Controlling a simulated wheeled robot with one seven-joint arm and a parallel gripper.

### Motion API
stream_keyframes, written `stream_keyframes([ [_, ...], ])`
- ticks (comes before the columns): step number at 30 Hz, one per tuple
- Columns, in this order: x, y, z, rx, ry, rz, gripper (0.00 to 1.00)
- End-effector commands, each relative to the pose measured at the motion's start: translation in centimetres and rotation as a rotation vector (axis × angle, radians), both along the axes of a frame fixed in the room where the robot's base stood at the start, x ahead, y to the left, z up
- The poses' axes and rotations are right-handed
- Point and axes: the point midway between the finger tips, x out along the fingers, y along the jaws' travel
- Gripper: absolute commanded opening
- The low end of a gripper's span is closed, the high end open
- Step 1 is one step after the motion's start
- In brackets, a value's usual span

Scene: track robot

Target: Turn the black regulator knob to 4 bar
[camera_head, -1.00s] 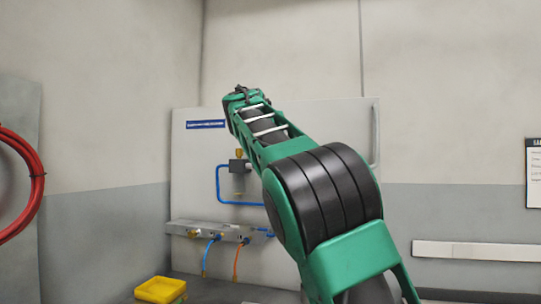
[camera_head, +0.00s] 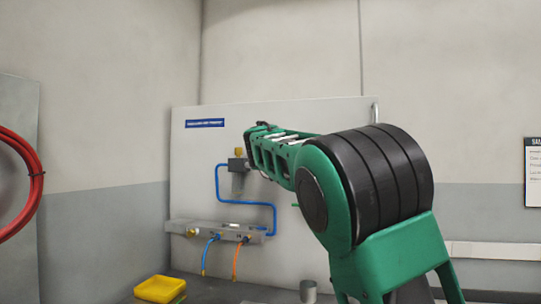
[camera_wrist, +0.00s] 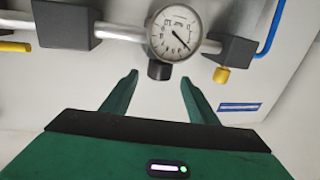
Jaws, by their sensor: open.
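In the wrist view, my gripper (camera_wrist: 158,82) is open, its two green fingers spread wide and pointing at the pipework. A small black knob (camera_wrist: 159,70) shows just under the round gauge, between the fingertips in the picture. It appears to be beyond the tips, with no contact visible. The white-faced pressure gauge (camera_wrist: 168,30) has a dark needle pointing to the lower right; its numbers are too small to read. In the head view my arm hides the gauge and the knob, and I cannot make out the fingers there.
A pale panel (camera_head: 310,125) carries a dark valve block (camera_head: 238,165), blue tubing (camera_head: 245,203) and a grey manifold (camera_head: 215,232) with hoses. A yellow bin (camera_head: 160,289) and a metal cup (camera_head: 308,291) are below. Dark blocks (camera_wrist: 67,22) (camera_wrist: 232,50) flank the gauge in the wrist view.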

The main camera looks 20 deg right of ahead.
Motion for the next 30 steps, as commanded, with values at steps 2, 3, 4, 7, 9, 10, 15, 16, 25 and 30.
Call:
stream_keyframes([
  [2,0.9,-0.7,0.0,-0.004,0.001,-0.005,0.54],
  [3,1.3,-0.9,-0.1,-0.004,0.002,-0.005,0.54],
  [4,1.6,-1.1,0.0,-0.003,0.000,-0.005,0.54],
  [7,2.7,-1.6,0.0,-0.003,0.000,-0.004,0.54],
  [9,3.4,-2.0,-0.1,-0.004,0.002,-0.004,0.54],
  [10,3.7,-2.1,-0.1,-0.002,0.002,-0.004,0.54],
  [15,5.0,-2.7,0.0,-0.001,0.000,-0.003,0.54],
  [16,5.2,-2.8,0.0,-0.001,0.000,-0.002,0.54],
  [25,5.9,-3.1,-0.1,0.000,0.001,0.000,0.54],
  [30,5.9,-3.0,0.0,0.000,0.001,0.000,0.54],
])
